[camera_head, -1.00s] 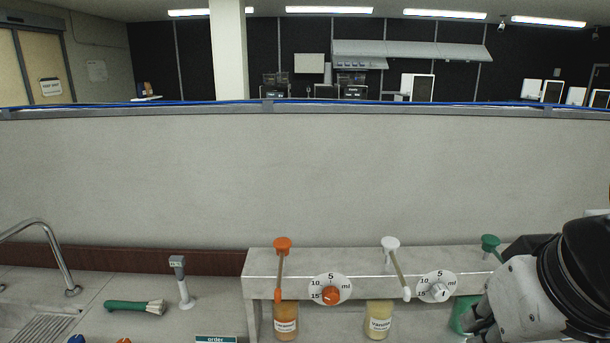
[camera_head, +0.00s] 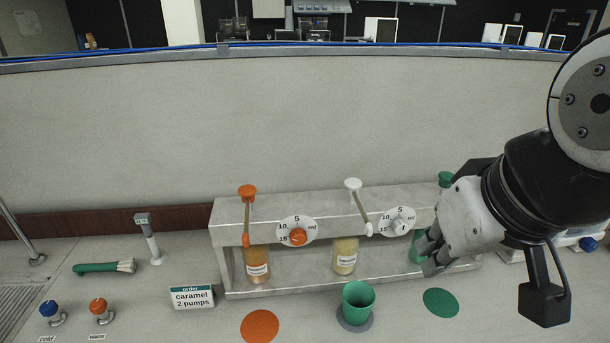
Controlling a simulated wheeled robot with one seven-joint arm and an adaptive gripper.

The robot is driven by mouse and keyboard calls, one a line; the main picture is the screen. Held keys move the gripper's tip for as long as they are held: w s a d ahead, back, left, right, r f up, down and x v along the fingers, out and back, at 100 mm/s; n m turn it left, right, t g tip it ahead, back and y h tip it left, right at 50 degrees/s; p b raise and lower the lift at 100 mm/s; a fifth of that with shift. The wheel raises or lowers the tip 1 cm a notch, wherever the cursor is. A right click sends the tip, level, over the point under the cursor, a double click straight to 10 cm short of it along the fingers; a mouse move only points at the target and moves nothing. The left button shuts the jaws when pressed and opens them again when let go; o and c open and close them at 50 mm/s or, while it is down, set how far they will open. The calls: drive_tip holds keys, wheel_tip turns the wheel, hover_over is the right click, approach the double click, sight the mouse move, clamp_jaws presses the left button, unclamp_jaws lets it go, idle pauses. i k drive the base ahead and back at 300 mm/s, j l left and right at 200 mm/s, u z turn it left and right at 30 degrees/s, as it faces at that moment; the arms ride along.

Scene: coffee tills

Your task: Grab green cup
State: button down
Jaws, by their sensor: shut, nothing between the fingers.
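The green cup (camera_head: 358,304) stands upright on a grey round spot (camera_head: 347,324) on the counter, in front of the pump rack. My gripper (camera_head: 428,266) is to the right of the cup and farther back, at the right part of the rack. It points down and left, and is shut and empty. It is apart from the cup and partly covers a green bottle (camera_head: 416,247) behind it.
The pump rack (camera_head: 285,290) holds a caramel-coloured bottle (camera_head: 258,262) and a vanilla bottle (camera_head: 345,262). An order sign (camera_head: 192,298) reads caramel, 2 pumps. Orange (camera_head: 260,327) and green (camera_head: 440,302) flat spots flank the cup; the counter around it is clear.

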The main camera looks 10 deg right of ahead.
sight(358, 297)
drive_tip(key=k+j, duration=0.15)
drive_tip(key=j, duration=0.25)
drive_tip(key=k+j, duration=0.15)
drive_tip(key=j, duration=0.25)
drive_tip(key=k+j, duration=0.15)
drive_tip(key=j, duration=0.25)
drive_tip(key=z, duration=0.05)
